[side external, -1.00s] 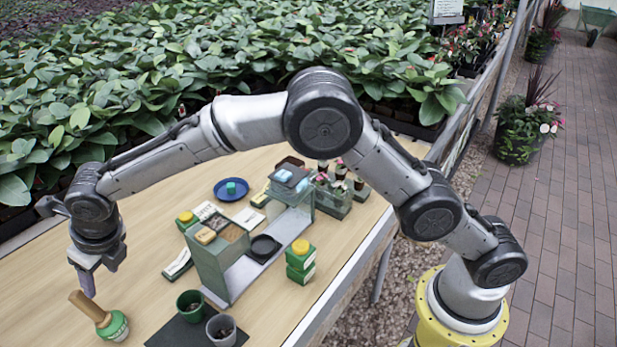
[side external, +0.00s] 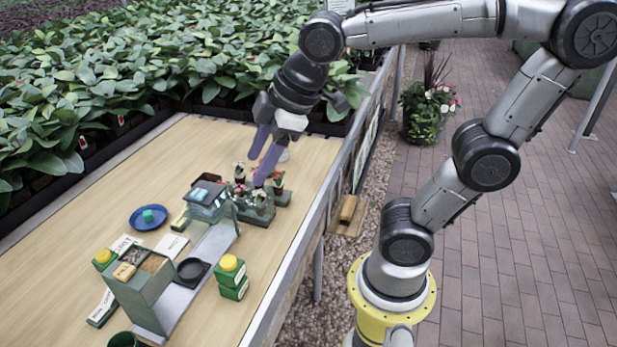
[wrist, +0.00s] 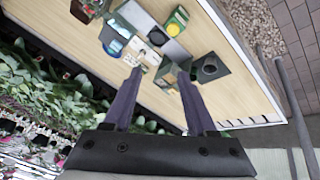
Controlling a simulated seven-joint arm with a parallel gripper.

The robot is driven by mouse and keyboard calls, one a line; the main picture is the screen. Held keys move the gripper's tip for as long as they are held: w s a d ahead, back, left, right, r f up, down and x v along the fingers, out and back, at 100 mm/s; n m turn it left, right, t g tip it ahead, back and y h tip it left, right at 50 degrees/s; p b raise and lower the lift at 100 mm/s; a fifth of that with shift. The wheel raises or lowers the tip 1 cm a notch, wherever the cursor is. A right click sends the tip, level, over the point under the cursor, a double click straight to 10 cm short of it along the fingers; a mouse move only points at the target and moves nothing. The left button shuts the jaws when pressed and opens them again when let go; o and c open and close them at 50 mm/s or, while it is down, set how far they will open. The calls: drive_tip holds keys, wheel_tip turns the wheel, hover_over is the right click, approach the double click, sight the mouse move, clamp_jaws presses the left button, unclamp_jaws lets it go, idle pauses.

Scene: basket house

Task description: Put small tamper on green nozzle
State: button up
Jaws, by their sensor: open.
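I cannot pick out the small tamper or the green nozzle with certainty. A small green piece (side external: 149,215) sits on a blue plate (side external: 136,222) on the table, in the side view. A wooden block (side external: 348,208) rests on a small board beside the table's right edge; its identity is unclear. My gripper (side external: 256,172) is open, with long purple fingers, above or beside the small potted plants at the table's far right. How high it hangs is unclear. In the wrist view the two fingers (wrist: 159,76) are apart, with nothing visibly held between them.
Small potted plants (side external: 256,208) stand below my gripper. A grey-green stand (side external: 208,247) with a black dish (side external: 190,270) crosses the table. Green boxes with yellow lids (side external: 232,278) stand beside it. Leafy plants (side external: 80,90) line the back. Bare table lies at the left.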

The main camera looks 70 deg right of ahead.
drive_tip(key=s+d+f+m, duration=0.2)
drive_tip(key=s+f+m, duration=0.2)
drive_tip(key=s+m, duration=0.3)
drive_tip(key=shift+s+d+m, duration=0.3)
drive_tip(key=shift+s, duration=0.4)
drive_tip(key=shift+o, duration=0.4)
drive_tip(key=shift+r, duration=0.1)
idle(0.8)
